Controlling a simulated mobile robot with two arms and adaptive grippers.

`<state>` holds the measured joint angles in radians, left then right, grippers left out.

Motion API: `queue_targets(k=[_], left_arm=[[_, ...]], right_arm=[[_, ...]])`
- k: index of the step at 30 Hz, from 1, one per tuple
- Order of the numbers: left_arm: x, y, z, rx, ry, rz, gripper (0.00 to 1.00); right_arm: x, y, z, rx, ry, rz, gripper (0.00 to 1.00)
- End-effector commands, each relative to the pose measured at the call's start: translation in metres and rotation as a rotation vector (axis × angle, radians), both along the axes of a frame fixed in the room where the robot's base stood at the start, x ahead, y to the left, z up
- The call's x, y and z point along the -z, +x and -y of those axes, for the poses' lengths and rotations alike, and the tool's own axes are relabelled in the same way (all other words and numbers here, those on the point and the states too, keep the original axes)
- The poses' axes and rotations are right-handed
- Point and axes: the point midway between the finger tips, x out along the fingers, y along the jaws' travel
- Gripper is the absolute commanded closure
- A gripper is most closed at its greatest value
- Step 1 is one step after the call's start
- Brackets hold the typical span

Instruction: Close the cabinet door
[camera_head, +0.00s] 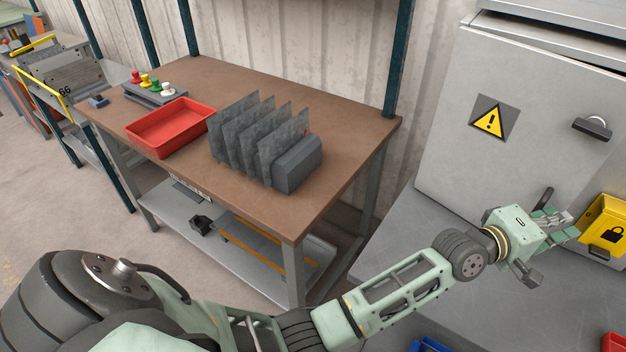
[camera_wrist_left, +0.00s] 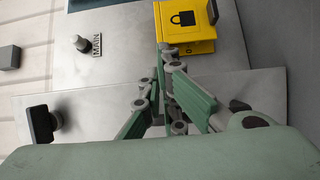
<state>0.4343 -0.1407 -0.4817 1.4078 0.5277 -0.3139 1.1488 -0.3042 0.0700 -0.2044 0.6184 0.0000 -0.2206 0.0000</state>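The grey cabinet door (camera_head: 540,115) fills the right of the head view. It carries a yellow warning sign (camera_head: 492,118) and a black handle (camera_head: 591,128). A dark gap shows along its top edge, under the cabinet top (camera_head: 560,35). My left gripper (camera_head: 568,228) is low in front of the door, left of a yellow lock box (camera_head: 605,225). In the left wrist view its fingers (camera_wrist_left: 167,55) point toward the lock box (camera_wrist_left: 187,25) and hold nothing visible; how far they are apart is unclear. My right gripper is not in view.
A brown workbench (camera_head: 350,135) stands left of the cabinet, with a red tray (camera_head: 165,145) and upright grey plates (camera_head: 250,135). A grey surface (camera_head: 420,230) lies under my left arm. A knob marked MAIN (camera_wrist_left: 82,43) shows in the wrist view.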

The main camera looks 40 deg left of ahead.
Motion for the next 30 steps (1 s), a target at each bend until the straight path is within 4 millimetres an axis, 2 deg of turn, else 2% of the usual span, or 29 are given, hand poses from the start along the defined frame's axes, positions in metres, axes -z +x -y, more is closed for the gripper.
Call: queue_targets(k=[5,16,20,30], left_arm=[[-0.001,0.002,-0.003,-0.005,0.000,0.003,1.00],[0.000,-0.005,-0.009,-0.007,0.000,0.004,1.00],[0.001,-0.020,-0.022,-0.009,0.000,0.003,1.00],[0.000,-0.075,-0.063,-0.011,0.007,0.006,1.00]], right_arm=[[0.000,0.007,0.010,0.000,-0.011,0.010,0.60],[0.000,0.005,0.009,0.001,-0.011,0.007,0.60],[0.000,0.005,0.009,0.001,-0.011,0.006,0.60],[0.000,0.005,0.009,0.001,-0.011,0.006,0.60]])
